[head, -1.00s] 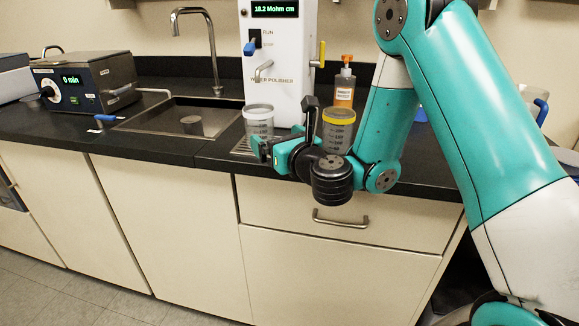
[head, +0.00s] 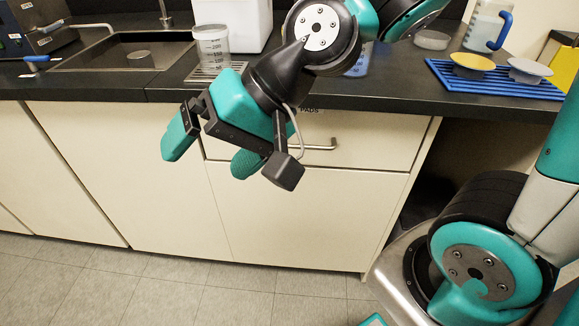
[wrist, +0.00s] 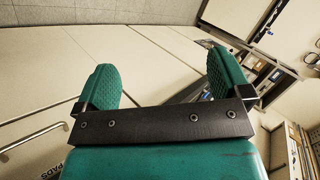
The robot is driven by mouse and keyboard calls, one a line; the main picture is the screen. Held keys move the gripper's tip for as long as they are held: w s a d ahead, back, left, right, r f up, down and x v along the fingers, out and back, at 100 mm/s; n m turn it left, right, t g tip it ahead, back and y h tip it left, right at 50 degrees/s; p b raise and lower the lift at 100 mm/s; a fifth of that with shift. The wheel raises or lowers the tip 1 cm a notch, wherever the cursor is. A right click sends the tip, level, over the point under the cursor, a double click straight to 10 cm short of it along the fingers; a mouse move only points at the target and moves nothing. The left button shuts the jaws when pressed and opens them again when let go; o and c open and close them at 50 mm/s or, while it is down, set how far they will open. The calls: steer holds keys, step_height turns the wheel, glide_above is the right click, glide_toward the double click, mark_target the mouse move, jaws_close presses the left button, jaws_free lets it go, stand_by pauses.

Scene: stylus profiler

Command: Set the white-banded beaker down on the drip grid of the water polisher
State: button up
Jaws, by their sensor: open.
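The white-banded beaker (head: 213,46), clear with dark graduations, stands upright on the drip grid (head: 201,73) in front of the white water polisher (head: 236,16) in the head view. My gripper (head: 213,152) is open and empty. It hangs in front of the cabinet doors, below the counter edge and apart from the beaker. My arm hides part of the counter right of the polisher.
A sink (head: 122,50) lies left of the grid. At the right, a blue rack (head: 492,80) carries a yellow and a white item, with a blue-handled jug (head: 486,25) behind. A drawer handle (head: 318,145) sticks out below the counter. The floor is clear.

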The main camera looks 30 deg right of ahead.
steer(key=s+d+n+g+h, duration=0.2)
steer(key=s+d+n+h, duration=0.2)
steer(key=s+d+n, duration=0.2)
steer(key=shift+s+d+f+n+g+h, duration=0.15)
steer(key=shift+s+f+n+g+h, duration=0.2)
steer(key=shift+s+n, duration=0.45)
steer(key=shift+r, duration=0.1)
